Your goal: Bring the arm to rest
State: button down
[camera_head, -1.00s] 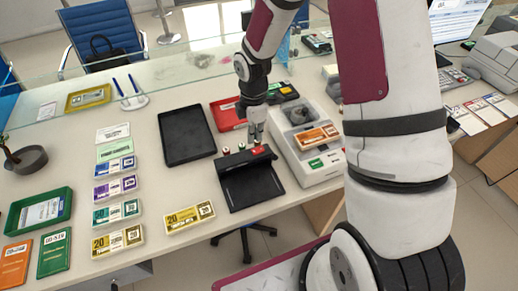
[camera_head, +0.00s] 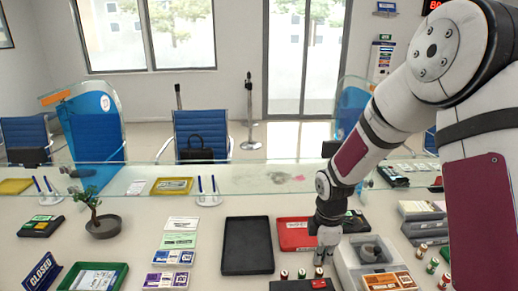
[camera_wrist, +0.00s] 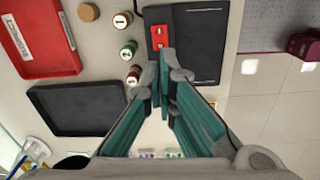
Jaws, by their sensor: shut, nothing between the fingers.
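My gripper (camera_head: 325,252) hangs from my arm above the counter, in front of the red tray (camera_head: 296,236). In the wrist view its teal fingers (camera_wrist: 163,72) come together at the tips and hold nothing. A black flat device with a red block (camera_wrist: 200,48) lies below and beyond the fingertips; in the head view only its back edge (camera_head: 300,286) shows. Small numbered cylinders (camera_wrist: 129,49) stand beside it, close to the fingers in the wrist view. The height of the fingertips above them is hard to tell.
A black tray (camera_head: 248,246) lies left of my gripper, and a grey machine with orange notes (camera_head: 380,284) lies to its right. Banknote bundles (camera_head: 173,257), a potted bonsai (camera_head: 103,227) and a green tray (camera_head: 116,272) are further left. A glass screen (camera_head: 240,181) runs along the back.

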jog(key=s+r+m+t, duration=0.1)
jog(key=s+r+m, duration=0.1)
jog(key=r, duration=0.5)
jog(key=s+r+m, duration=0.2)
jog(key=r+m, duration=0.1)
jog(key=r, duration=0.3)
jog(key=s+r+m+t, duration=0.4)
jog(key=s+r+m, duration=0.8)
jog(key=s, duration=0.7)
notch_tip(320, 180, up, 3)
jog(key=shift+a+r, duration=0.1)
jog(key=shift+a, duration=0.05)
